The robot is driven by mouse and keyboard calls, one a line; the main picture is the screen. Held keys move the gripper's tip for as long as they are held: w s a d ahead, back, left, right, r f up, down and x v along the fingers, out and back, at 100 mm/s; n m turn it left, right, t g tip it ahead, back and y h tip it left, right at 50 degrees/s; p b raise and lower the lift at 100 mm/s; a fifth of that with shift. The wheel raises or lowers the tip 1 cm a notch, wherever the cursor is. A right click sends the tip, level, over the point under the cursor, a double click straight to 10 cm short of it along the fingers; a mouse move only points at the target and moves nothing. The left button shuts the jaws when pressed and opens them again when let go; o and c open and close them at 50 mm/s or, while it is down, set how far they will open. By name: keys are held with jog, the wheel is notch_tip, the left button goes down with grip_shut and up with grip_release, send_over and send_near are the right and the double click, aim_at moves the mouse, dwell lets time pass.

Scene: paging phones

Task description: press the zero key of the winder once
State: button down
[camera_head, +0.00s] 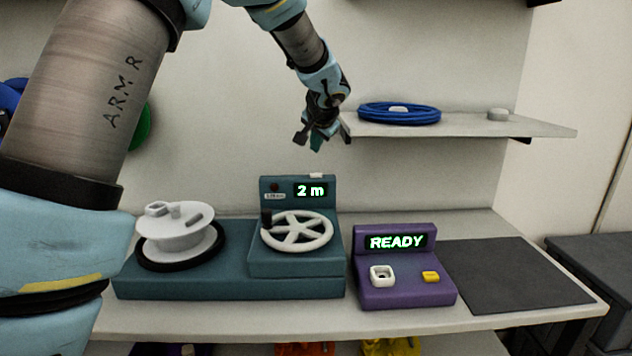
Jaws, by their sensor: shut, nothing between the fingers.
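The teal winder (200,286) stands on the table, with a white spool (181,239) at its left and a white spoked handwheel (296,232) on its right part. Its upright panel (328,206) has a lit display (310,190) reading "2 m". A small dark red round part (274,188) and a small label beneath it sit left of the display. A small pale key-like piece (316,176) is on the panel's top edge. I cannot read which one is the zero key. My gripper (308,146) is shut and empty, above the panel and apart from it.
A purple box (404,295) with a "READY" display stands right of the winder. A dark mat (512,276) lies bare at the table's right. A shelf (470,126) with a coiled blue cable (399,113) is close to the right of my gripper.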

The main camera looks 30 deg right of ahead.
jog(key=b, duration=0.3)
send_over(316, 178)
jog(key=shift+f, duration=2.15)
jog(key=shift+f+b, duration=0.15)
jog(key=shift+b, duration=0.2)
jog(key=shift+f+b, duration=0.3)
jog(key=shift+b, duration=0.2)
jog(key=shift+f+b, duration=0.45)
jog(key=shift+b, duration=0.1)
dwell(0.3)
jog(key=shift+r, duration=0.1)
jog(key=shift+r+p, duration=0.55)
jog(key=shift+r, duration=0.25)
jog(key=shift+r, duration=0.15)
jog(key=shift+r+p, duration=1.65)
jog(key=shift+r, duration=0.7)
